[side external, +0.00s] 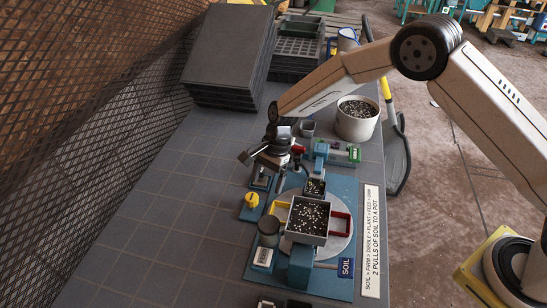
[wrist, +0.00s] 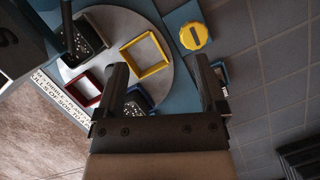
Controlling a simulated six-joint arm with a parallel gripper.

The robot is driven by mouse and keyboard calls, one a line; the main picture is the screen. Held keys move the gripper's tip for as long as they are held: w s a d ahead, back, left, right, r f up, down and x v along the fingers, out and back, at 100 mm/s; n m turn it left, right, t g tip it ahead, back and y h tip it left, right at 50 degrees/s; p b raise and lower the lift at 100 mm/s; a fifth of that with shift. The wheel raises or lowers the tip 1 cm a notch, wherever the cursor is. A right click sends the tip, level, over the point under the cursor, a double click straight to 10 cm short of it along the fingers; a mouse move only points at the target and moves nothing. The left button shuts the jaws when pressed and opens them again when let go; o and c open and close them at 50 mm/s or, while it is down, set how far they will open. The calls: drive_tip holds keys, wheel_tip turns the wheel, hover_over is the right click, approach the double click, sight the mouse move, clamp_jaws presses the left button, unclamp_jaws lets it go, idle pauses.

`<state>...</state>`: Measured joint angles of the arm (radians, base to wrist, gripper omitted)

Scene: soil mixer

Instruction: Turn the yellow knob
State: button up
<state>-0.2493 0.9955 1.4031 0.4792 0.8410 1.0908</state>
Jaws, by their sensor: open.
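The yellow knob (side external: 252,200) sits on a blue base at the left of the grey turntable in the side view. In the wrist view the yellow knob (wrist: 194,36) is round with a dark slot, beyond the tip of the right finger. My gripper (wrist: 160,66) is open and empty, its two dark fingers apart, over the turntable area. In the side view my gripper (side external: 266,155) is above the bench, behind the knob and apart from it. The exact finger positions are hard to make out there.
The turntable (wrist: 168,78) carries a yellow frame (wrist: 146,52), a red frame (wrist: 83,90) and a blue frame (wrist: 140,96). A white soil bucket (side external: 357,120) and stacked trays (side external: 228,55) are behind. The bench at left is clear.

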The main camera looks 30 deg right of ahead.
sight(296, 198)
drive_tip(key=shift+s+d+r+n+g+h, duration=0.25)
drive_tip(key=shift+s+r+n+g+h, duration=0.4)
drive_tip(key=shift+s+n, duration=1.05)
drive_tip(key=shift+s+d+r+n+g+h, duration=0.35)
drive_tip(key=shift+s+r+n, duration=0.45)
drive_tip(key=shift+s+n, duration=0.95)
drive_tip(key=shift+s+d+r+n+g+h, duration=0.15)
drive_tip(key=shift+s+r+n+g+h, duration=0.45)
drive_tip(key=shift+s+n, duration=1.1)
drive_tip(key=shift+w+r+n, duration=0.15)
drive_tip(key=shift+w+n, duration=0.3)
drive_tip(key=shift+w, duration=0.1)
drive_tip(key=shift+d+r+t, duration=0.3)
drive_tip(key=shift+d+r, duration=0.05)
drive_tip(key=shift+r, duration=0.05)
drive_tip(key=s+d+r+n+t, duration=0.1)
drive_tip(key=s+d+r+t, duration=0.2)
drive_tip(key=s+d, duration=0.3)
drive_tip(key=s+d+r+n+t, duration=0.1)
drive_tip(key=s+d+r+t, duration=0.2)
drive_tip(key=s+d, duration=0.3)
drive_tip(key=d+r, duration=0.1)
drive_tip(key=d, duration=0.3)
drive_tip(key=shift+s+d+t+h, duration=0.2)
drive_tip(key=shift+d+t+h, duration=0.1)
drive_tip(key=shift+d, duration=0.05)
drive_tip(key=shift+r, duration=0.1)
